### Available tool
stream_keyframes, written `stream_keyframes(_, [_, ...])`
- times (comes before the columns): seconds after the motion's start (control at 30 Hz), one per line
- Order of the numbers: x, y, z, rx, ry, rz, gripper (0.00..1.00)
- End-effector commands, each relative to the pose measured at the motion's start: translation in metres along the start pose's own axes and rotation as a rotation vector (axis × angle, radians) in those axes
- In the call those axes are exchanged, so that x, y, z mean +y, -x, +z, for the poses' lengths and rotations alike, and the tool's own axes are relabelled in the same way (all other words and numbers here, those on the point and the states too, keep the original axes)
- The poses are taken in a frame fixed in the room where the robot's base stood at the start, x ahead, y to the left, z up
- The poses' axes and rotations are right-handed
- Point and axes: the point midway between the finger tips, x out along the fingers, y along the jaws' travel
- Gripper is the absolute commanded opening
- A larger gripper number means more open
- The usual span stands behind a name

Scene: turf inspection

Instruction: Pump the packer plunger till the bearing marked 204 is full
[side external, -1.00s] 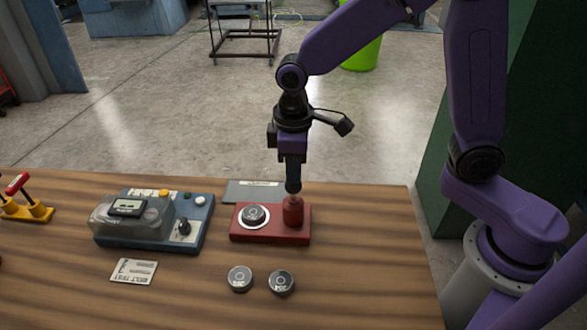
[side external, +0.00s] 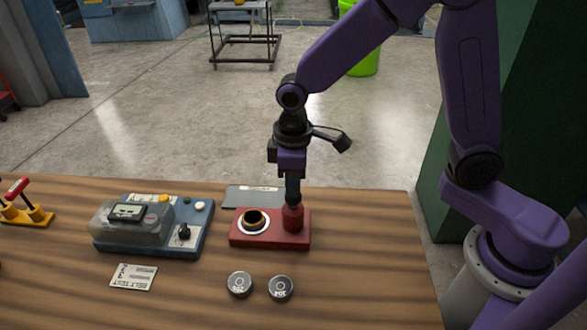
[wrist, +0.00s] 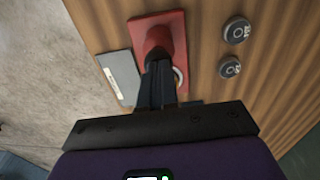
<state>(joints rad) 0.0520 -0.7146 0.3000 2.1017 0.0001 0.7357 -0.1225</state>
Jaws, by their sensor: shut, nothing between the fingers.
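The red packer (side external: 270,238) sits on the wooden bench, with its red plunger (side external: 293,219) at the right end. My gripper (side external: 292,203) is shut and empty, its fingertips down on the plunger top; the wrist view shows the fingers (wrist: 157,70) partly hiding the plunger (wrist: 158,38). In the packer's pale round seat, the bearing (side external: 253,221) shows an amber-brown ring around a dark centre. Its marking cannot be read.
A blue tester (side external: 160,240) with a clear cover and knob stands left of the packer. A white card (side external: 134,276) lies before it. A grey plate (side external: 251,196) lies behind the packer. A yellow rack (side external: 30,217) stands far left. The front right bench is clear.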

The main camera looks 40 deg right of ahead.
Motion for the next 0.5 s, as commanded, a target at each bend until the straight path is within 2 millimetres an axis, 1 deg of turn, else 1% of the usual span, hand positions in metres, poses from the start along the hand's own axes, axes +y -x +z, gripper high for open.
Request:
stream_keyframes(0.07, [0.0,-0.001,0.002,-0.007,0.001,-0.001,0.0])
stream_keyframes(0.17, [0.0,0.01,0.001,-0.005,0.001,0.0,0.0])
stream_keyframes(0.27, [0.0,0.028,0.0,0.001,0.0,0.0,0.0])
stream_keyframes(0.5, [0.0,0.08,-0.001,0.006,0.0,0.001,0.0])
